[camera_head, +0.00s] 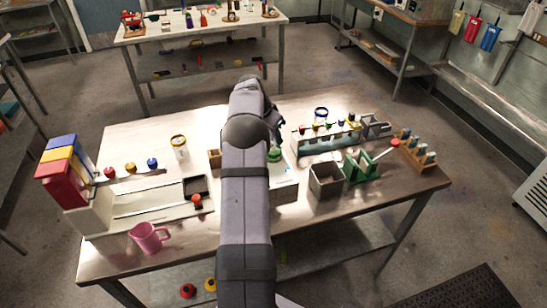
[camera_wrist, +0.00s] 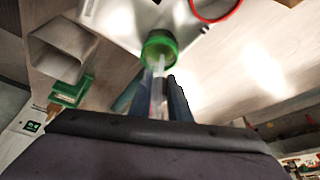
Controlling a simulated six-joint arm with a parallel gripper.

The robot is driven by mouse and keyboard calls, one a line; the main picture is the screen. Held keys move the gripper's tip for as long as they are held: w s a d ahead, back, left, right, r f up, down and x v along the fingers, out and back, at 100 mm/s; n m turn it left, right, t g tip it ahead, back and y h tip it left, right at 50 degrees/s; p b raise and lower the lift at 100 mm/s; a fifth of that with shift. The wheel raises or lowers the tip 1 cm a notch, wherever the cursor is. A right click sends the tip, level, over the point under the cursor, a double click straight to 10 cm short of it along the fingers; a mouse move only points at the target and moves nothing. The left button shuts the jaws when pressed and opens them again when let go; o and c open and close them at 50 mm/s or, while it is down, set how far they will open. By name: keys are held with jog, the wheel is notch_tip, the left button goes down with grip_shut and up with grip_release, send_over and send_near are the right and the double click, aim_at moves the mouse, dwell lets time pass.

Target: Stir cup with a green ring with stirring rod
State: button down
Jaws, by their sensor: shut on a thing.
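The cup with a green ring (camera_head: 274,154) stands on or at a white box right of my arm in the head view, partly hidden by the arm. In the wrist view its green ring (camera_wrist: 159,47) is just beyond my fingertips. My gripper (camera_wrist: 155,92) is shut on a thin translucent stirring rod (camera_wrist: 158,82). The rod points at the green ring, and its far end overlaps the cup's opening. I cannot tell how deep the tip is. In the head view my arm hides most of the gripper and the rod.
A red ring (camera_wrist: 215,8) lies near the green one. A grey open box (camera_head: 326,180), a green stand (camera_head: 362,166) and a rack of colored-top bottles (camera_head: 327,142) stand to the right. A yellow-ringed cup (camera_head: 179,147) and pink mug (camera_head: 149,238) are left.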

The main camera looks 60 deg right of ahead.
jog(key=shift+w+a+b, duration=0.4)
jog(key=shift+w+a, duration=0.1)
jog(key=shift+w, duration=0.05)
jog(key=shift+a, duration=0.1)
